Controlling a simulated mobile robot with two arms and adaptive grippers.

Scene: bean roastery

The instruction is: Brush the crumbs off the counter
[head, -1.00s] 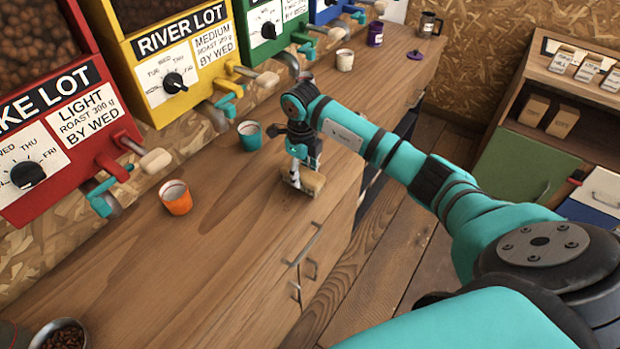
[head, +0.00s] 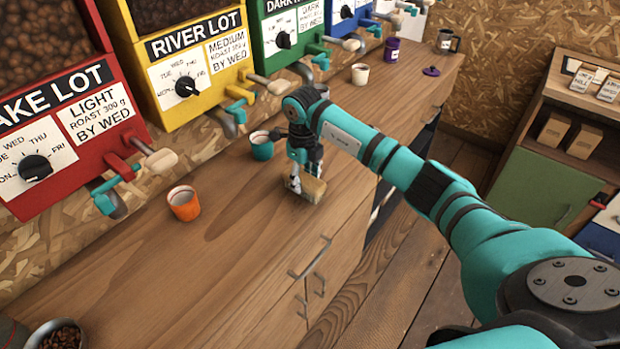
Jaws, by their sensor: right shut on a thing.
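The wooden counter (head: 200,265) runs from the lower left to the upper right. My right gripper (head: 296,182) points down over the counter, beyond the orange cup and close to the teal cup. It is shut on a brush (head: 313,189) with a light wooden block, held low at the counter top. I cannot tell whether its underside touches the wood. I cannot make out any crumbs on the counter; some may be hidden by the brush and arm. My left gripper is not in view.
An orange cup (head: 184,203) and a teal cup (head: 262,146) stand near the dispensers (head: 190,70). A white cup (head: 360,74), purple tin (head: 391,49) and dark mug (head: 447,41) stand farther back. A bowl of beans (head: 58,337) is at lower left.

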